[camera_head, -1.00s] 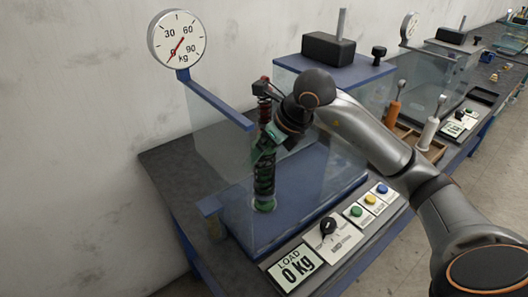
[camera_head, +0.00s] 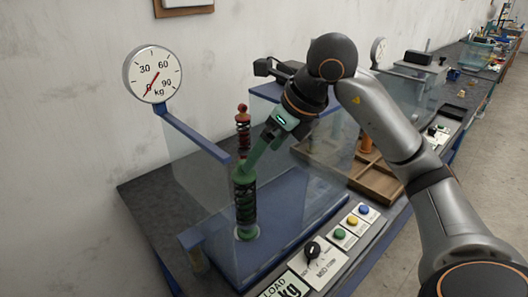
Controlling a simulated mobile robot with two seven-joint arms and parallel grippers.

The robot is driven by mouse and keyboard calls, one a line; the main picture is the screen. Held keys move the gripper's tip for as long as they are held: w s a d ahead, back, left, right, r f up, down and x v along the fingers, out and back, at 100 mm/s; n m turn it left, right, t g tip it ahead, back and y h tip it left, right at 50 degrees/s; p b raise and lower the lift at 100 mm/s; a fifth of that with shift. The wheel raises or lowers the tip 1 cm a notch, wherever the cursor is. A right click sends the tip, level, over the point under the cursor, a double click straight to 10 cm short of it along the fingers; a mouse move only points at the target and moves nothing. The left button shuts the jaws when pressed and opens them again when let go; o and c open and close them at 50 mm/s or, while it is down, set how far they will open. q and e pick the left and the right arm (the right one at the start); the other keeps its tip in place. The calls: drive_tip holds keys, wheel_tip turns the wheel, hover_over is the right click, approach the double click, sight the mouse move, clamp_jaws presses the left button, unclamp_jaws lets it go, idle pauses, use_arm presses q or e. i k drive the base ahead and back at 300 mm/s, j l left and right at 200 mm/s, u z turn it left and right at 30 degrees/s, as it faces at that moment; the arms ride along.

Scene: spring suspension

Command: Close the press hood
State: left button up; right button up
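The press has clear panels (camera_head: 200,172), a blue top plate (camera_head: 262,92) and a blue base (camera_head: 296,203). I cannot tell which panels form the hood or how far it stands open. An upright stack of dark spring (camera_head: 246,206) on a green foot (camera_head: 247,233), with a smaller red-topped spring (camera_head: 243,132) above, stands on the base. My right gripper (camera_head: 246,172) comes in from the upper right. Its green fingers reach the upper end of the dark spring; whether they grip it is unclear. My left gripper is out of view.
A round gauge (camera_head: 153,74) near zero sits on a blue arm at the left. In front are a black knob (camera_head: 312,249), green, yellow and blue buttons (camera_head: 352,221) and a partly cut-off load display (camera_head: 285,288). A wooden tray (camera_head: 378,183) lies to the right, with another press behind.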

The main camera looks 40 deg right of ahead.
sight(272, 91)
drive_tip(key=z, duration=1.5)
